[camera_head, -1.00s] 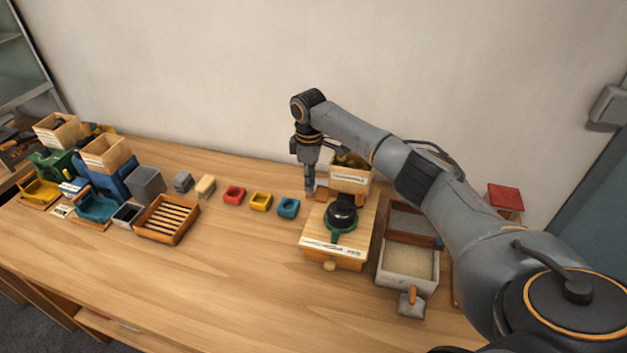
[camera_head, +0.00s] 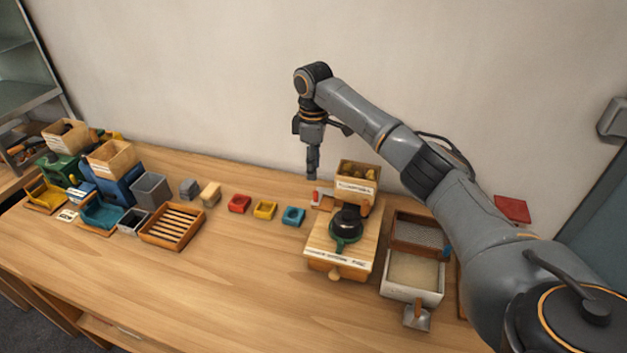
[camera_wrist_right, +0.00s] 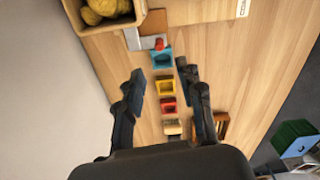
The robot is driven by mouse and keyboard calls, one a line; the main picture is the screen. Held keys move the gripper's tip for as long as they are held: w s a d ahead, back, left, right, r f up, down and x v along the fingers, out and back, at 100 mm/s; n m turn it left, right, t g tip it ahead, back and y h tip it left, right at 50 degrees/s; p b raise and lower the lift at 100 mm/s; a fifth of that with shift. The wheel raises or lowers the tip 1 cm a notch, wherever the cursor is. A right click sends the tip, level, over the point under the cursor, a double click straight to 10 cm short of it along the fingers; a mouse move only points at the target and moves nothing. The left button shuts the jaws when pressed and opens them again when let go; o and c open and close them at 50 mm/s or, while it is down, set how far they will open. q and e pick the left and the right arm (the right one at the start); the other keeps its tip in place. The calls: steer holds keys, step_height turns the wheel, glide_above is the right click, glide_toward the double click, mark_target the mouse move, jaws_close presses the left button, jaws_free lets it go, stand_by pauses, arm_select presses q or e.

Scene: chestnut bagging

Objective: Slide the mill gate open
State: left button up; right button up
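The mill is a wooden box with a black-and-green crank part (camera_head: 346,222) on top and a drawer knob at its front. Behind it a wooden hopper (camera_head: 357,187) holds yellow-brown pieces. A small gate plate with a red knob (camera_head: 316,197) sticks out at the hopper's left. In the right wrist view the grey plate (camera_wrist_right: 150,28) and red knob (camera_wrist_right: 159,44) lie beside the hopper (camera_wrist_right: 106,18), beyond the fingertips. My right gripper (camera_head: 312,176) hangs above and behind the knob, apart from it. Its fingers (camera_wrist_right: 160,78) are spread and empty. My left gripper is out of view.
Red, yellow and blue small trays (camera_head: 265,210) stand left of the mill. A slatted wooden tray (camera_head: 172,226) and coloured machines stand farther left. A sieve box (camera_head: 412,275) with a scoop lies right of the mill. The front middle of the table is clear.

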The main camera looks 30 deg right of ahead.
steer(key=shift+r, duration=1.95)
